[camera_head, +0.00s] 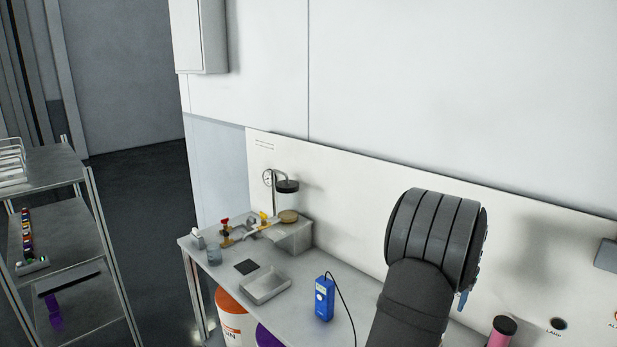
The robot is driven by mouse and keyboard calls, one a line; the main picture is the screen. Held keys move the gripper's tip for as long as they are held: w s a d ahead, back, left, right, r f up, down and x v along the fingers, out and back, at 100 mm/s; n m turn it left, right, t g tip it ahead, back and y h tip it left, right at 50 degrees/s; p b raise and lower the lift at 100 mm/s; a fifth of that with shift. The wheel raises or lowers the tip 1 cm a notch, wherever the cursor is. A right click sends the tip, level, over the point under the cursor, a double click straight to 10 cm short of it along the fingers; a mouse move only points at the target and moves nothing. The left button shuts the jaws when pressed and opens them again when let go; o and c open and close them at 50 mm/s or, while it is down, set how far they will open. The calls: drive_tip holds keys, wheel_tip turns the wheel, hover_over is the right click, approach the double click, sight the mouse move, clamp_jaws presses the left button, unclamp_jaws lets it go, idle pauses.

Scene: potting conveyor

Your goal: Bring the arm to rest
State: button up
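A dark grey ribbed part of my arm (436,240) rises at the lower right of the head view, above the bench and in front of the white back panel. My gripper is not visible; it is either behind the arm or outside the frame. A small blue part shows at the arm's right edge, and I cannot tell what it belongs to.
The grey bench (285,311) holds a blue handheld meter (324,298) with a black cable, a metal tray (266,286) and a dark square pad (247,267). A pink bottle (501,332) stands right of my arm. A shelf rack (60,250) stands left across open floor.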

wheel_tip(320, 180, down, 9)
drive_tip(key=n, duration=0.4)
drive_tip(key=shift+s+a+r+n, duration=0.1)
drive_tip(key=shift+r+n, duration=0.1)
drive_tip(key=shift+n, duration=0.1)
